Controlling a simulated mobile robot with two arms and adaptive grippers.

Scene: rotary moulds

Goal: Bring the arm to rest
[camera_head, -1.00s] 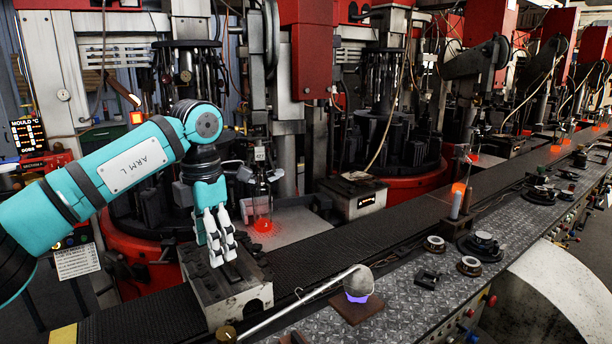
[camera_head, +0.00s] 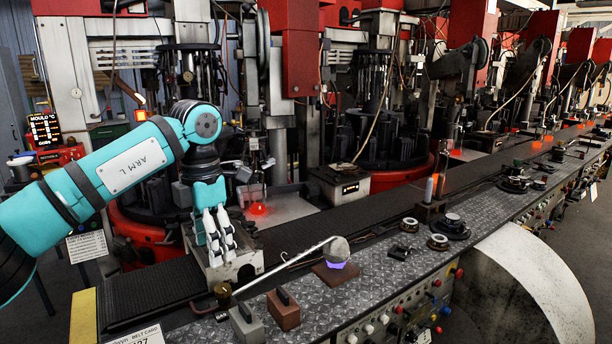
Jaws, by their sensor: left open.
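My left arm, teal and marked "ARM L", comes in from the left, bends at a raised elbow and hangs its forearm down. Its gripper (camera_head: 221,256) has pale grey fingers pointing down, open, with nothing seen between them. It shows in front of a worn grey metal block (camera_head: 245,265) beside the dark conveyor; I cannot tell whether the fingers touch the block. My right gripper is not in view.
A dark conveyor belt (camera_head: 380,203) runs to the back right. Glowing bottles (camera_head: 258,190) stand by the red machines behind.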

